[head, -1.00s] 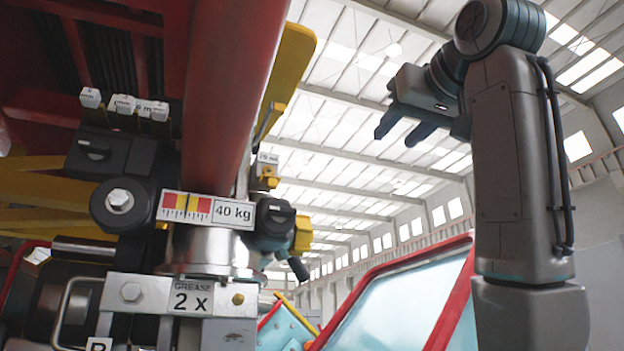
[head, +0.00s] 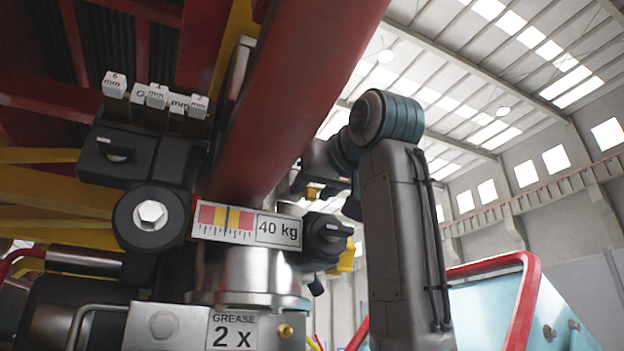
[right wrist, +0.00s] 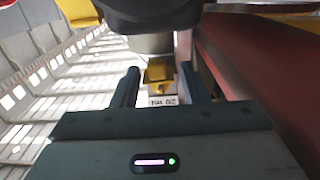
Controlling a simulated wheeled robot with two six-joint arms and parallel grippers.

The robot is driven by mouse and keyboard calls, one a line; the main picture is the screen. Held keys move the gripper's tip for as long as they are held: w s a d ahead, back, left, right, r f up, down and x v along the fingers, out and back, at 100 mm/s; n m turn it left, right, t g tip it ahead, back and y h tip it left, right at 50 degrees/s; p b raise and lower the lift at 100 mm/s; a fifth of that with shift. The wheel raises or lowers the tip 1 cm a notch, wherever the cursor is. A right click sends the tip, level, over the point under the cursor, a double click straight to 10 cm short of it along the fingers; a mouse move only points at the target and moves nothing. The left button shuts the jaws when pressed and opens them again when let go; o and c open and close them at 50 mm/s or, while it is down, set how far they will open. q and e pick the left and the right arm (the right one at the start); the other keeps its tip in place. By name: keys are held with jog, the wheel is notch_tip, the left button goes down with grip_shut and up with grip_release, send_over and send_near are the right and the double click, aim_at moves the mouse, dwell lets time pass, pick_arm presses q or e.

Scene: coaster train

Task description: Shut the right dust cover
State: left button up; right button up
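My right gripper (right wrist: 160,85) is open, its two dark fingers apart. In the right wrist view, which is upside down, a small yellow piece (right wrist: 157,72) with a white label lies between the fingers, with no clear contact. In the head view the right gripper (head: 325,185) is partly hidden behind its own arm, and some yellow (head: 313,192) shows by it. Another yellow part (head: 347,258) sits behind the black knob (head: 328,236) on the right side of the machine. I cannot tell which yellow part is the right dust cover. My left gripper is not in view.
A thick red beam (head: 300,90) slants close beside the right gripper. The 40 kg gauge plate (head: 248,223), silver cylinder (head: 255,275) and grease plate (head: 232,330) stand at the centre. A red-framed blue panel (head: 490,300) is at lower right.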

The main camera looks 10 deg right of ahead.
jog(key=shift+w+r, duration=0.1)
jog(key=shift+w, duration=0.15)
jog(key=shift+d, duration=0.1)
jog(key=shift+c, duration=0.2)
jog(key=c, duration=0.6)
jog(key=shift+r+g+p, duration=0.25)
jog(key=shift+g+p, duration=0.05)
jog(key=shift+p, duration=0.15)
jog(key=r+g+p, duration=0.1)
jog(key=g+h+p, duration=0.1)
jog(key=g+p, duration=0.1)
jog(key=shift+s+r, duration=0.25)
jog(key=shift+r, duration=0.1)
jog(key=shift+r+g+h+p, duration=0.1)
jog(key=shift+g+h+p, duration=0.25)
jog(key=shift+g, duration=0.35)
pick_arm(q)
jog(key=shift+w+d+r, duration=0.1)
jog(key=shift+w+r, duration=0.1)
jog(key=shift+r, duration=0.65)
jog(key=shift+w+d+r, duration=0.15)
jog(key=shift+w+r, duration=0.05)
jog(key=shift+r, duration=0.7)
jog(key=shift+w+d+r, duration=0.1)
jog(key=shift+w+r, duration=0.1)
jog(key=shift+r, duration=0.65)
pick_arm(e)
jog(key=shift+r+g+h, duration=0.25)
jog(key=shift+r+g, duration=0.05)
jog(key=shift+g, duration=0.5)
